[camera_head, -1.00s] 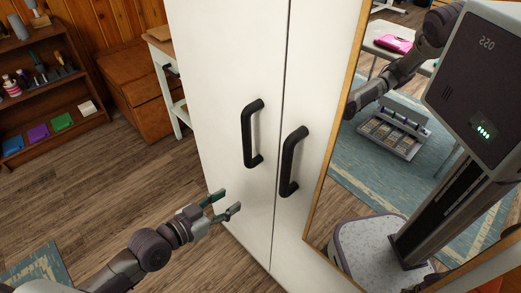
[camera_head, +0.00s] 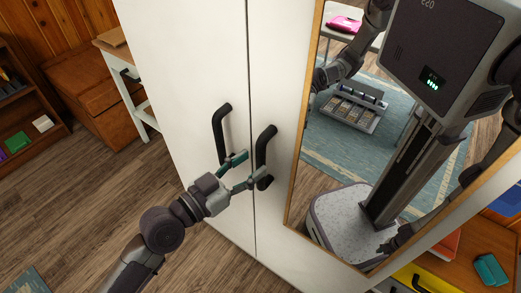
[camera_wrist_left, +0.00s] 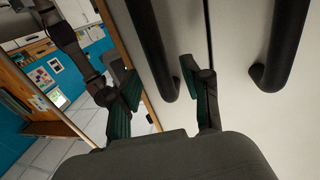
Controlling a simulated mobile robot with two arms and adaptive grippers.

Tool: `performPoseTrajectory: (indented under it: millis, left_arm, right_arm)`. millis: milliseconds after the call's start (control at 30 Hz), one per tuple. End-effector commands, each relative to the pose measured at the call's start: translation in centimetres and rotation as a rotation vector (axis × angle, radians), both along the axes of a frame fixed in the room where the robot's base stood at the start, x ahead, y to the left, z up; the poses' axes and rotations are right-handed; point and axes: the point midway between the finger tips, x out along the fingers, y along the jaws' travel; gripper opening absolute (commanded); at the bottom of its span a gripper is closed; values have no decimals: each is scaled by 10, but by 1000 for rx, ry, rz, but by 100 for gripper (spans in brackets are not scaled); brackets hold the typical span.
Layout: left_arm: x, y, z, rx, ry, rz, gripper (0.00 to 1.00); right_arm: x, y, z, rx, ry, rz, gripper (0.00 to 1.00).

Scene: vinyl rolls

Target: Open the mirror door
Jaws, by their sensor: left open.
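The mirror door (camera_head: 279,72) is the right-hand door of a tall white cabinet and carries a wood-framed mirror (camera_head: 345,150). It looks shut, flush with the left door (camera_head: 190,90) along a thin seam. Its black bar handle (camera_head: 264,148) stands just right of the seam. My left gripper (camera_head: 256,167) is open at the lower part of this handle. In the left wrist view the mirror door's handle (camera_wrist_left: 153,45) appears between my open fingers (camera_wrist_left: 158,85); contact cannot be told. My right gripper is not directly in view.
The left door's handle (camera_head: 222,130) is close beside my left gripper. A drawer cabinet (camera_head: 95,95) and a shelf (camera_head: 25,110) stand at the left. A yellow item (camera_head: 422,280) and a brown surface (camera_head: 455,268) are at the lower right. Wooden floor left of the cabinet is free.

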Motion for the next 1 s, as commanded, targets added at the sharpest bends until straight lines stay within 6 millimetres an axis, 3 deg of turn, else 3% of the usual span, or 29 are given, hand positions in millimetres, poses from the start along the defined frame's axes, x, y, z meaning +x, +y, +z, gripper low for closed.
performPoseTrajectory:
  millis: [200,600,667,900,1000]
  left_arm:
    - [21,-22,2,-1,0,0,48]
    - [26,-28,-1,1,1,-1,48]
    - [25,-28,-1,1,1,-1,42]
    - [25,-28,0,1,1,-1,2]
    - [25,-28,0,1,1,-1,0]
  right_arm:
    - [0,0,11,0,0,-1,53]
    - [0,5,11,7,-1,-2,53]
    - [0,6,11,7,-1,-3,53]
    - [0,6,11,7,-1,-2,53]
    - [0,6,11,7,-1,-2,53]
